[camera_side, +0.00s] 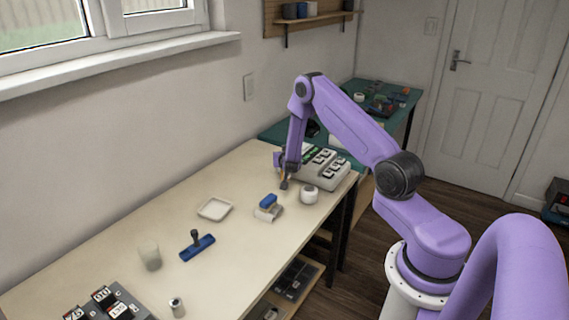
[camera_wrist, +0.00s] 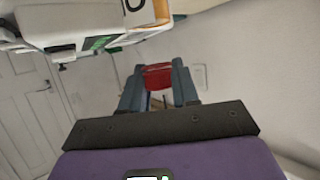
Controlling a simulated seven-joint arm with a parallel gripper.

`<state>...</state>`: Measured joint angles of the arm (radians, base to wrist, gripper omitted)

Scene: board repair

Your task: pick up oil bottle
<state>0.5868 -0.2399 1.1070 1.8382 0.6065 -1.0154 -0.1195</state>
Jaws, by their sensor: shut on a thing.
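My gripper (camera_side: 284,184) is over the far part of the pale workbench, beside a white panel device. In the wrist view my gripper (camera_wrist: 157,74) has its two grey-blue fingers closed on a small red thing (camera_wrist: 158,77). Only part of the red thing shows between the fingers, and I cannot tell for certain whether it is the oil bottle. In the side view the held thing is too small to make out. I cannot tell whether it touches the bench.
The white panel device (camera_side: 338,180) is close behind my gripper. A white round container (camera_side: 309,195) and a blue-and-white block (camera_side: 268,208) stand nearby. A shallow white dish (camera_side: 215,209), a blue tool (camera_side: 197,248) and a translucent cup (camera_side: 150,256) are further left. Bare bench lies between them.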

